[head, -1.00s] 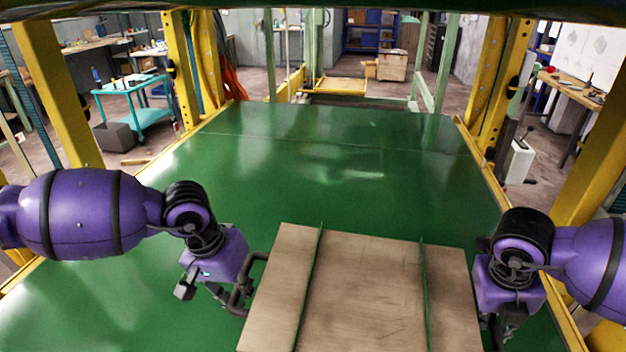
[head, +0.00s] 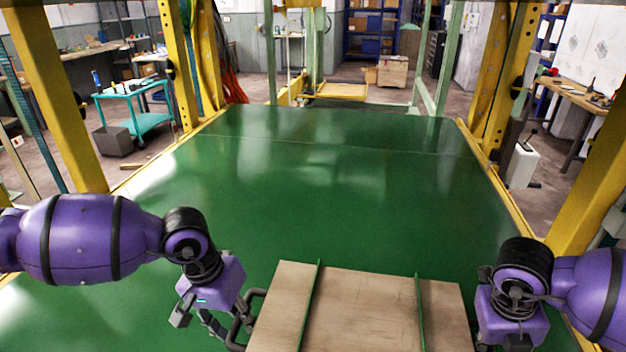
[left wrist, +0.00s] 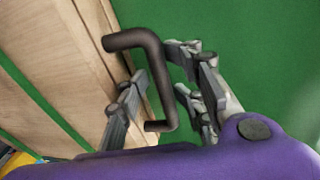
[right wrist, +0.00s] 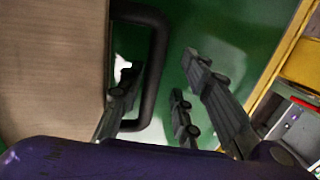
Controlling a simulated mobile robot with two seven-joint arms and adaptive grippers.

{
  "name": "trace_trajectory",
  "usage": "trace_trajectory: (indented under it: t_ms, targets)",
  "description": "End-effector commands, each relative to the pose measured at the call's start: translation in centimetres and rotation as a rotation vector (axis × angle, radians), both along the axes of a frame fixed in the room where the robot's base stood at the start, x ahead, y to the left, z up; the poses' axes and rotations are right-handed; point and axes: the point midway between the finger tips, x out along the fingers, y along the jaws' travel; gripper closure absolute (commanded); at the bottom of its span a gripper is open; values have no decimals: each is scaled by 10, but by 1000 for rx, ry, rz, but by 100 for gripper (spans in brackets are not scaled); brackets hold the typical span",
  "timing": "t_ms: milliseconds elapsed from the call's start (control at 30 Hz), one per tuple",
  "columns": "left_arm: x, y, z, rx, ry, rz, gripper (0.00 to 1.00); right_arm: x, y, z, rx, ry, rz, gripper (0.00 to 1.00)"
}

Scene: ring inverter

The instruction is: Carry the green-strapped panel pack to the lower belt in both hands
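The panel pack (head: 360,305) is a pale wooden board with two green straps (head: 419,310), low in the middle of the head view. It lies over the green belt; I cannot tell whether it touches it. My left gripper (head: 232,328) is at the pack's left side. In the left wrist view its fingers stand apart on both sides of a dark handle (left wrist: 164,90). My right gripper (right wrist: 160,72) is at the right side, its fingers apart around the other dark handle (right wrist: 156,60). Its fingertips are hidden in the head view.
The green belt surface (head: 330,180) is bare beyond the pack. Yellow posts (head: 60,100) and yellow side rails (head: 500,190) border it. A teal cart (head: 140,110) stands outside at the left, a workbench (head: 580,95) at the right.

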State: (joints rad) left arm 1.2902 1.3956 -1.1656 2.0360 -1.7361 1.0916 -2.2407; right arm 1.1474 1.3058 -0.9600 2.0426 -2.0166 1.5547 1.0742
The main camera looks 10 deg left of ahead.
Motion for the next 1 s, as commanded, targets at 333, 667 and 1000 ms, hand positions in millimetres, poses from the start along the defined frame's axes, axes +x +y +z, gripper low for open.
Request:
trace_trajectory:
  t_ms: [333,667,1000]
  targets:
    - [-2,3,23,-3,-1,-1,69,0,3,-1,6,2,4,68]
    - [-6,16,91,-1,-2,0,69,-1,4,-2,8,1,4,68]
    - [-8,21,118,0,0,-1,69,0,5,4,9,-1,5,68]
